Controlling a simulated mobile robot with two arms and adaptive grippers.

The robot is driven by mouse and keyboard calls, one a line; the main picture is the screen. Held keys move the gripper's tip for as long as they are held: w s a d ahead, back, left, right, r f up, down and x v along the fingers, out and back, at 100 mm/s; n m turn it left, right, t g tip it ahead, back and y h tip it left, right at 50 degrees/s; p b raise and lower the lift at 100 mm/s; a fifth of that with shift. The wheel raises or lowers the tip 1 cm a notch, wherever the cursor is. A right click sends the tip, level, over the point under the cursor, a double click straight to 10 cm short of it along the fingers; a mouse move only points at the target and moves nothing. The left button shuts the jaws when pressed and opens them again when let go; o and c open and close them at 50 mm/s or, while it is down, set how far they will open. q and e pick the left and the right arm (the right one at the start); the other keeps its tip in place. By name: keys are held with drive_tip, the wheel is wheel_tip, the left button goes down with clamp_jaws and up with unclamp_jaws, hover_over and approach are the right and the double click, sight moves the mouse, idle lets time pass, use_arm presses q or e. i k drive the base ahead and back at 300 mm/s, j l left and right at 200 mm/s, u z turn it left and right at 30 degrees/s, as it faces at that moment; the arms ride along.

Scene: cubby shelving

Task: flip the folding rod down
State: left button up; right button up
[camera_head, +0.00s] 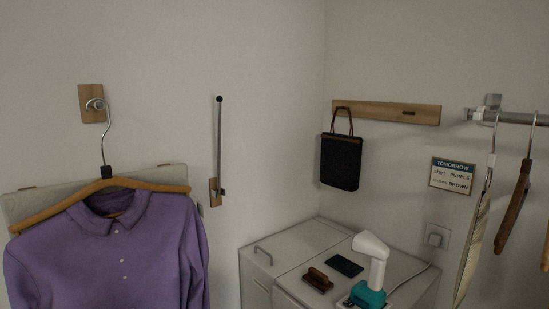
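The folding rod (219,145) stands upright against the left wall. It is a thin dark metal rod with a black ball tip at the top. Its lower end sits at a small wooden wall plate (213,191) with a metal bracket. Neither of my grippers shows in the head view.
A purple shirt (110,255) on a wooden hanger (60,207) hangs from a wall hook (97,104) left of the rod. A grey cabinet (300,243) in the corner bears a teal and white steamer (370,270) and a brush (318,280). A dark bag (341,162) hangs right. Wall around the rod is clear.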

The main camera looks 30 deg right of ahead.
sight(218, 98)
drive_tip(key=i+j+z, duration=0.1)
drive_tip(key=z, duration=0.7)
drive_tip(key=i+j, duration=0.05)
